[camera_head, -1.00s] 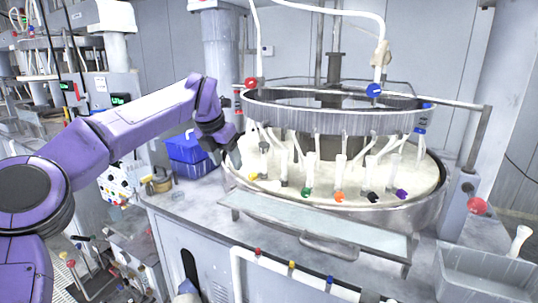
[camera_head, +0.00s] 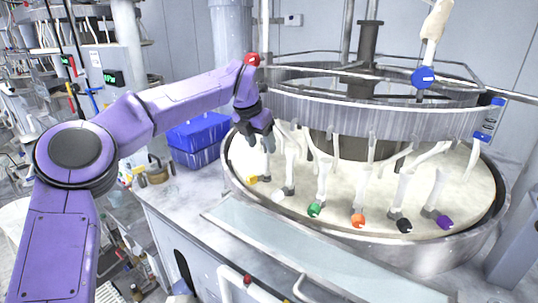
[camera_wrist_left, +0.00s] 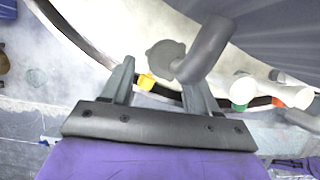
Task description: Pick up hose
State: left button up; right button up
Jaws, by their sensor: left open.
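Several pale hoses with coloured ends hang from the ring over the round white platen (camera_head: 390,180). Their ends include a yellow one (camera_head: 251,179), a green one (camera_head: 315,210), an orange one (camera_head: 358,220), a black one (camera_head: 404,226) and a purple one (camera_head: 444,222). My left gripper (camera_head: 262,143) is open at the left side of the ring, above the yellow end. In the left wrist view the open fingers (camera_wrist_left: 157,80) point toward a grey-looking hose (camera_wrist_left: 205,50) and the yellow end (camera_wrist_left: 147,81), neither gripped. My right gripper is not in view.
Blue bins (camera_head: 197,137) stand on the bench left of the platen. The metal ring (camera_head: 375,112) surrounds the hoses just right of my gripper. The platen's raised rim (camera_head: 330,242) and a flat ledge (camera_head: 265,235) lie in front. A brass-coloured pot (camera_head: 156,170) sits on the bench.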

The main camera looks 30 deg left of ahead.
aim_at(265, 150)
pick_arm(q)
jog(key=p+x, duration=0.2)
jog(key=x, duration=0.4)
jog(key=shift+d+f, duration=0.1)
jog(key=shift+d, duration=0.1)
jog(key=shift+w+f, duration=0.1)
jog(key=shift+f, duration=0.05)
jog(key=c, duration=1)
jog(key=shift+c, duration=0.3)
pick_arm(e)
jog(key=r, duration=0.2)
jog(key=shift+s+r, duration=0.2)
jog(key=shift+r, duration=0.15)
